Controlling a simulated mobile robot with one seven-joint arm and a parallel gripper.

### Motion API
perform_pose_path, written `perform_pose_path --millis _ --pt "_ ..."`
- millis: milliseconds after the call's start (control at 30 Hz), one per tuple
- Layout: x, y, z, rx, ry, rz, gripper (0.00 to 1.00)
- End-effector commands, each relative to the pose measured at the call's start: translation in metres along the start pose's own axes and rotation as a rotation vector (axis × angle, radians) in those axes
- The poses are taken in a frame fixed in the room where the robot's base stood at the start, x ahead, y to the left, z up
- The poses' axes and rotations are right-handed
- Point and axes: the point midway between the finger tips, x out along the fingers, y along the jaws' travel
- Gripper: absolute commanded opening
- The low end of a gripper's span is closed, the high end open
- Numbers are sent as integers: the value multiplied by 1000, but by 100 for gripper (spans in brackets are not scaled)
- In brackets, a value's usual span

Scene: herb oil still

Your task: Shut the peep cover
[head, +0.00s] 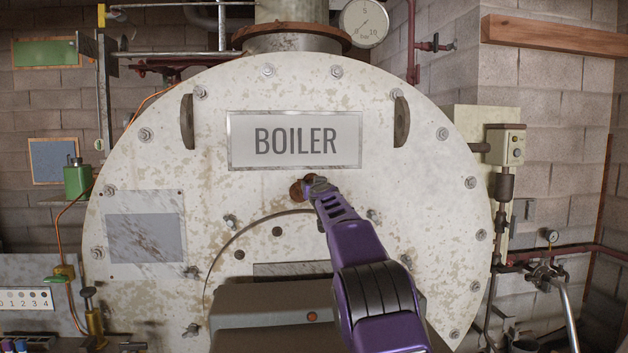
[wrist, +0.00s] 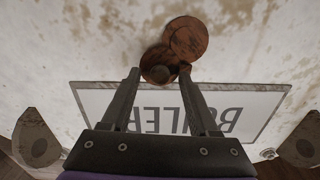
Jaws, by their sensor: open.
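The peep cover is part of a small rust-brown fitting on the pale boiler front, just below the BOILER plate. In the head view, a brown disc (head: 297,190) shows left of my gripper (head: 316,184), which hides part of the fitting. The wrist view, upside down, shows two overlapping brown round pieces: one farther out (wrist: 189,38) and one nearer (wrist: 152,58) with a round knob. I cannot tell for sure which piece is the cover. My gripper (wrist: 159,72) is open, its fingertips on either side of the knob. The right fingertip is at the nearer piece's edge; contact is unclear.
The BOILER plate (head: 294,140) lies just above the fitting and behind my fingers in the wrist view. Two brackets (head: 187,122) (head: 401,121) stick out beside it. Bolts ring the boiler front. A grey box-like part (head: 262,313) stands below my arm.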

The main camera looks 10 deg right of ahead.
Motion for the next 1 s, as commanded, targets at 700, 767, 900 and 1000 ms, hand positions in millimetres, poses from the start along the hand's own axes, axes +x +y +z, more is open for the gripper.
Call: perform_pose_path --millis 700,767,900,1000 --pt "1 0 0 0 0 0 0" --pt "1 0 0 0 0 0 0" --pt "1 0 1 4 0 0 0" --pt "1 0 1 20 0 0 0"
